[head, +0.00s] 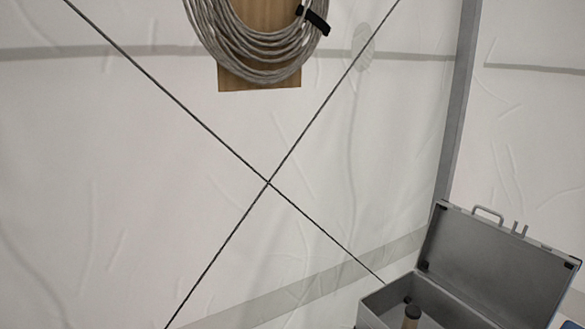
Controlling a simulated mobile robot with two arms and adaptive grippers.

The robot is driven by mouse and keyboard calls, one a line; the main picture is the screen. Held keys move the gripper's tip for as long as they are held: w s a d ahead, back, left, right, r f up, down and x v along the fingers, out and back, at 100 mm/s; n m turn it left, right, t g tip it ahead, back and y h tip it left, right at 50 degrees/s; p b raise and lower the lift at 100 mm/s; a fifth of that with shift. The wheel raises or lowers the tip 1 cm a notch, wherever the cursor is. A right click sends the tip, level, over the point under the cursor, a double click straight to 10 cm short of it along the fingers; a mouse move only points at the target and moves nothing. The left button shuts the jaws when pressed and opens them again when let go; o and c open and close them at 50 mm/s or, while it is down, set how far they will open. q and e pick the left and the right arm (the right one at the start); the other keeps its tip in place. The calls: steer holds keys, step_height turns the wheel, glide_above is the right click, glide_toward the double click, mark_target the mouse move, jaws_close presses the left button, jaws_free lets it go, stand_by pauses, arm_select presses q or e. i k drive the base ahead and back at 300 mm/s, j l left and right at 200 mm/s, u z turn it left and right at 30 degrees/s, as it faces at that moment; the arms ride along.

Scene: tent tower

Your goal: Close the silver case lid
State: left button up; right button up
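The silver case (388,298) stands at the lower right of the head view, cut off by the bottom edge. Its grey lid (495,262) is open, raised and leaning back to the right. A handle (488,213) and a latch (519,229) show on the lid's upper edge. A tan cylindrical object with a dark top (412,314) shows inside the case. Neither of my grippers is in view.
A white tent wall (150,180) fills most of the view. Two dark crossed cables (268,182) run across it. A coiled grey cable (255,70) hangs on a wooden board (258,20). A grey pole (455,120) stands behind the case.

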mark_target(516, 280)
steer(key=z, duration=1.25)
steer(key=i+j, duration=0.2)
steer(key=j, duration=0.15)
steer(key=i+j, duration=0.2)
steer(key=j, duration=0.2)
steer(key=i+j, duration=0.15)
steer(key=j, duration=0.2)
